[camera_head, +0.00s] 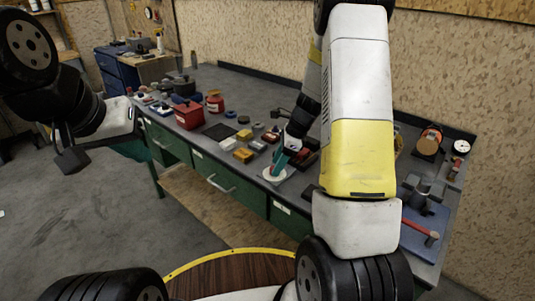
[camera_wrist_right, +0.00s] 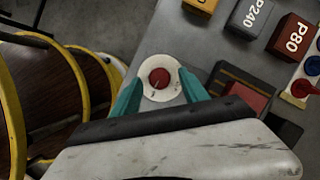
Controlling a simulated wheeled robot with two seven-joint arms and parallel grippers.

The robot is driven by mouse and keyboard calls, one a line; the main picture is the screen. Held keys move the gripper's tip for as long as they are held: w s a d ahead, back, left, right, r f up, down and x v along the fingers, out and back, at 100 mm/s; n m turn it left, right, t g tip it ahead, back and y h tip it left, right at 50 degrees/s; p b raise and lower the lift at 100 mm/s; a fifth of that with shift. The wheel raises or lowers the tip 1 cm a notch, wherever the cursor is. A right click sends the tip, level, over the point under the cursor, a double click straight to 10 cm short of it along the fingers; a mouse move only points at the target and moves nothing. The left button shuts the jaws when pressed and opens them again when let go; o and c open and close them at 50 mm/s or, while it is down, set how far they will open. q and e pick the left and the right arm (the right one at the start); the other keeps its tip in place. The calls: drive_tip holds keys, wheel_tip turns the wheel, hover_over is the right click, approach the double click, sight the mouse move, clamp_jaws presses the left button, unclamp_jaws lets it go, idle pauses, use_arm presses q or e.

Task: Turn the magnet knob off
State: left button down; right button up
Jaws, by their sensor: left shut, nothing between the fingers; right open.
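The magnet knob (camera_wrist_right: 159,77) is a round red knob on a white disc with small markings, in the right wrist view. In the head view the white disc (camera_head: 268,177) lies near the bench's front edge, and the knob is mostly hidden by my right gripper. My right gripper (camera_head: 279,162) is open, with its teal fingers on either side of the disc in the wrist view. I cannot tell whether they touch the knob. My left gripper (camera_head: 72,160) is shut and empty, off to the left over the floor, far from the knob.
The grey workbench (camera_head: 262,92) holds yellow and grey blocks, a red box (camera_head: 188,114) and a red can (camera_head: 215,101) left of the knob.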

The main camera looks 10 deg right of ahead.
drive_tip(key=shift+a+f, duration=0.2)
drive_tip(key=shift+f, duration=0.3)
drive_tip(key=shift+c, duration=0.4)
clamp_jaws()
